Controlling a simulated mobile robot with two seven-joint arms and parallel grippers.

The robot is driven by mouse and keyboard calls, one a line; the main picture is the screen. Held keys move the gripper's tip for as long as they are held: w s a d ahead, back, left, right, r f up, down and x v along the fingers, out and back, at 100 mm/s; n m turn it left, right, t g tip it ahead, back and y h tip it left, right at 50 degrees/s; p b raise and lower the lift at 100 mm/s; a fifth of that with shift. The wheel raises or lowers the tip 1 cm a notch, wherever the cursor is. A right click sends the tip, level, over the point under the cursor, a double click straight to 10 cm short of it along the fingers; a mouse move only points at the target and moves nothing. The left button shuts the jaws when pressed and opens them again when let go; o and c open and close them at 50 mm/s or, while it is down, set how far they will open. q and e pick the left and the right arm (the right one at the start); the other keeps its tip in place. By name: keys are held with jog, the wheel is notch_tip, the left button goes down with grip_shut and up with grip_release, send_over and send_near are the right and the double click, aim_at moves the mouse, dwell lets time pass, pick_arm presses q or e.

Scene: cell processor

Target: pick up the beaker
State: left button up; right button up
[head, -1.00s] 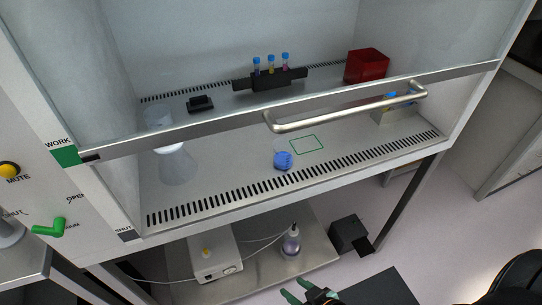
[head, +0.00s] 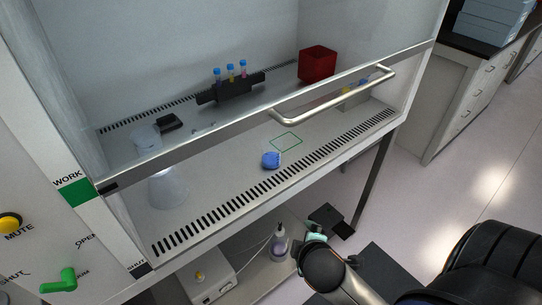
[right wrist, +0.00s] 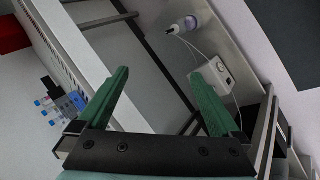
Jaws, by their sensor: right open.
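A clear glass vessel (head: 168,190), wider at its base, stands upright on the cabinet floor at the left in the head view. A second clear shape (head: 147,137) shows through the sash glass just above it. I cannot tell for sure which is the beaker. My right gripper (right wrist: 159,73) is open and empty in the right wrist view. In the head view its green tips (head: 314,233) are partly hidden by my wrist, outside and below the cabinet, well to the right of the glassware. My left gripper is out of view.
The sash with its metal handle (head: 333,98) crosses the cabinet opening. A blue-capped item (head: 270,160) lies near the green square (head: 286,142). A tube rack (head: 232,90) and red box (head: 317,65) stand behind. A bottle (head: 279,246) and white device (head: 207,281) sit on the lower shelf.

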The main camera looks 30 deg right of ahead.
jog(key=w+d+r+n+t+h, duration=0.3)
jog(key=w+d+r+n+t, duration=0.15)
jog(key=w+n, duration=0.45)
jog(key=n+t, duration=0.5)
jog(key=n, duration=0.8)
send_near(269, 144)
jog(key=shift+s+f, duration=0.2)
jog(key=shift+s, duration=1)
jog(key=shift+w+r+n, duration=0.15)
jog(key=shift+w+n, duration=0.15)
jog(key=x, duration=0.7)
jog(key=shift+a+r, duration=0.1)
jog(key=shift+a+x, duration=0.2)
jog(key=shift+x, duration=2.45)
jog(key=shift+w, duration=0.1)
jog(key=c, duration=1.4)
